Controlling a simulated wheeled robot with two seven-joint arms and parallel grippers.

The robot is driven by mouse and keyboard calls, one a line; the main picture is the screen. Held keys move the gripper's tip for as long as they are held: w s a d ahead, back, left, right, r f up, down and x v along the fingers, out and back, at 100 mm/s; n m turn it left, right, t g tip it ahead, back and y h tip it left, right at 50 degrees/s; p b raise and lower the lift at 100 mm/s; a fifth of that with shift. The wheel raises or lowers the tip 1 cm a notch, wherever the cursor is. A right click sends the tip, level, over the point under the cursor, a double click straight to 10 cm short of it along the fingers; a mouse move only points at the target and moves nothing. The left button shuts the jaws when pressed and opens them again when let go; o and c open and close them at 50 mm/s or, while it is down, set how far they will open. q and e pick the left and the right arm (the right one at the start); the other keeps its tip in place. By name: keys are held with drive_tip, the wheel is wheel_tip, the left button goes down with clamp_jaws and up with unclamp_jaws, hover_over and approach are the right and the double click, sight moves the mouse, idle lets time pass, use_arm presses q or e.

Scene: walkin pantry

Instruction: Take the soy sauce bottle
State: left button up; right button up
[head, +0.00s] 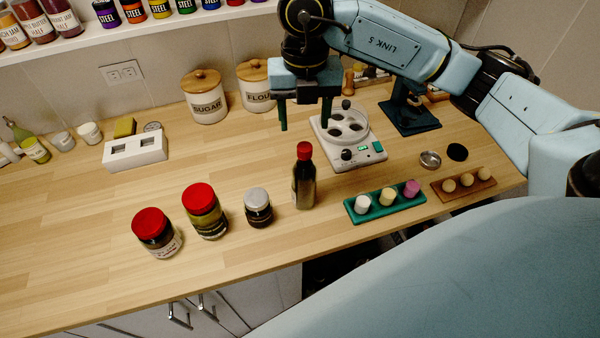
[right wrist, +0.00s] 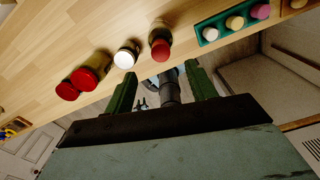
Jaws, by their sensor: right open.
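A tall dark bottle with a red cap, which looks like the soy sauce bottle (head: 304,187), stands upright near the front of the wooden counter (head: 90,230). In the right wrist view the bottle (right wrist: 160,46) shows from above, just beyond the fingertips. My right gripper (head: 305,127) is open and empty. In the head view it hangs above and behind the bottle, fingers pointing down, not touching it. In the right wrist view its two green fingers (right wrist: 159,70) stand apart with nothing between them. My left gripper is not in view.
Left of the bottle stand a jar with a grey lid (head: 258,207) and two red-lidded jars (head: 205,214) (head: 156,236). A green tray (head: 360,215) sits close on its right. Behind are a white appliance (head: 350,150) and the sugar canister (head: 204,100).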

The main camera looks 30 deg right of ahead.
sight(305, 147)
wheel_tip(305, 147, down, 4)
drive_tip(key=shift+f, duration=0.2)
wheel_tip(305, 147, down, 2)
drive_tip(key=shift+s+f+p, duration=0.1)
drive_tip(key=shift+p, duration=0.45)
wheel_tip(305, 147, down, 3)
drive_tip(key=shift+d+f+p, duration=0.1)
drive_tip(key=shift+d+p, duration=0.05)
drive_tip(key=shift+p, duration=0.2)
drive_tip(key=shift+f, duration=0.15)
clamp_jaws()
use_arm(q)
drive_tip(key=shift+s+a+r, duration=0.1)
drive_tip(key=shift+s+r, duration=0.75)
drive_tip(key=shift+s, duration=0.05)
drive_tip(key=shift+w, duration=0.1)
use_arm(e)
drive_tip(key=shift+f, duration=0.1)
